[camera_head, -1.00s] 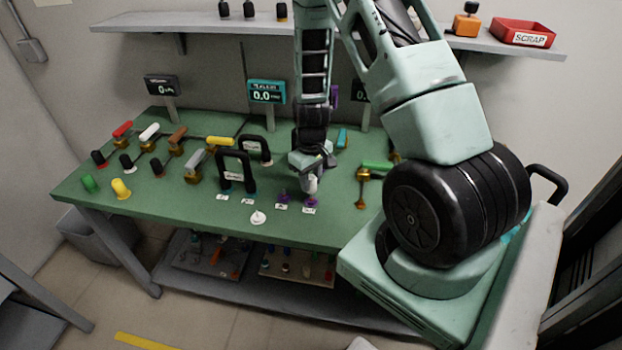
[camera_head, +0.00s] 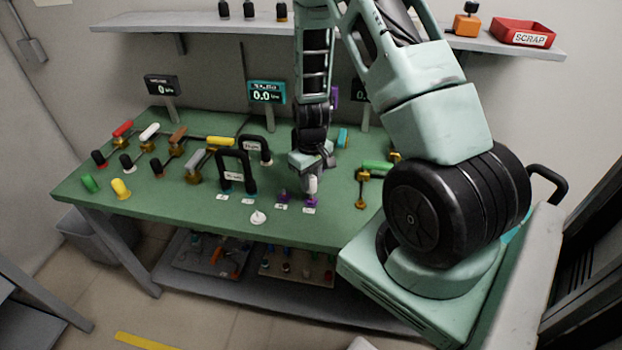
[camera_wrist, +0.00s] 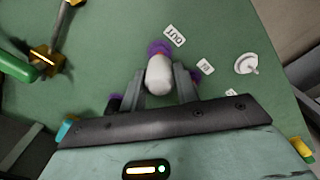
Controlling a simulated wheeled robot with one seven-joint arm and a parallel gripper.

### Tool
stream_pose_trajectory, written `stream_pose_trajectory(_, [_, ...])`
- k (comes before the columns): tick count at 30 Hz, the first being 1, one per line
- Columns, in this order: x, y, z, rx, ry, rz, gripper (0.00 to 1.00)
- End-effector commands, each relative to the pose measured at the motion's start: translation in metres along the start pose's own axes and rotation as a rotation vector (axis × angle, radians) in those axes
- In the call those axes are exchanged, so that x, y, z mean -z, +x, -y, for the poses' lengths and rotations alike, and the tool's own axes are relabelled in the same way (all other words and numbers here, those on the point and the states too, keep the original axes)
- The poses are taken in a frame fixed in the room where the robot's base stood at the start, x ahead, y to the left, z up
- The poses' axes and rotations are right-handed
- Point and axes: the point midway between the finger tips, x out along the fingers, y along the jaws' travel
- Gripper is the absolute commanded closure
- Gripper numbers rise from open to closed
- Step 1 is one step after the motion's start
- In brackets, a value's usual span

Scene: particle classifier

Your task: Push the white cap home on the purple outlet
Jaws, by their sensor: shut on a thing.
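The white cap (camera_wrist: 159,76) is between the fingers of my gripper (camera_wrist: 161,90) in the wrist view, and the gripper is shut on it. In the head view the cap (camera_head: 312,184) shows just below my gripper (camera_head: 312,174). The purple outlet (camera_wrist: 158,48) shows at the cap's far end, beside the OUT label (camera_wrist: 174,36). In the head view the outlet (camera_head: 311,201) is directly below the cap. The cap hides the join, so I cannot tell how far it sits on the outlet.
A second purple fitting (camera_head: 282,195) stands close to the left of the outlet. A white round piece (camera_head: 258,217) lies near the bench's front edge. A green-handled valve (camera_head: 374,168) stands to the right, and black hoops (camera_head: 236,172) stand to the left.

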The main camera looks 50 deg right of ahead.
Motion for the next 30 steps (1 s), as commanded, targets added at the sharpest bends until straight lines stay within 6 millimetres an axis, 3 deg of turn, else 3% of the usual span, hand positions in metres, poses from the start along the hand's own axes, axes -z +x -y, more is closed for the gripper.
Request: stream_pose_trajectory(30, [0.0,0.023,0.0,0.0,0.0,0.0,0.92])
